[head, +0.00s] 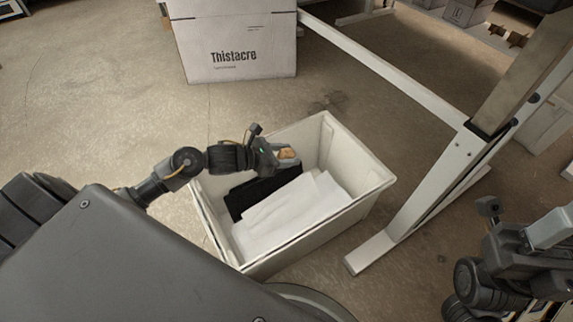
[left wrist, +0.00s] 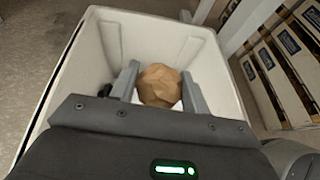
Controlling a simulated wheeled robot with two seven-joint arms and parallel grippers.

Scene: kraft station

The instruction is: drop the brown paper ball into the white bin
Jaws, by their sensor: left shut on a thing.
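The brown paper ball (left wrist: 160,86) is between the two fingers of my left gripper (left wrist: 158,90) in the left wrist view. It also shows small in the head view (head: 287,153). My left gripper (head: 281,158) is shut on the ball and is over the white bin (head: 337,150). The bin's walls also show around the gripper in the left wrist view (left wrist: 200,60). The bin stands upright on the floor. My right arm is at the lower right of the head view, where its fingertips cannot be made out.
White sheets (head: 290,215) and a black item (head: 262,188) lie inside the bin. A white table leg frame (head: 425,190) stands just right of the bin. A white printed box (head: 238,50) stands behind it. The floor left of the bin is open.

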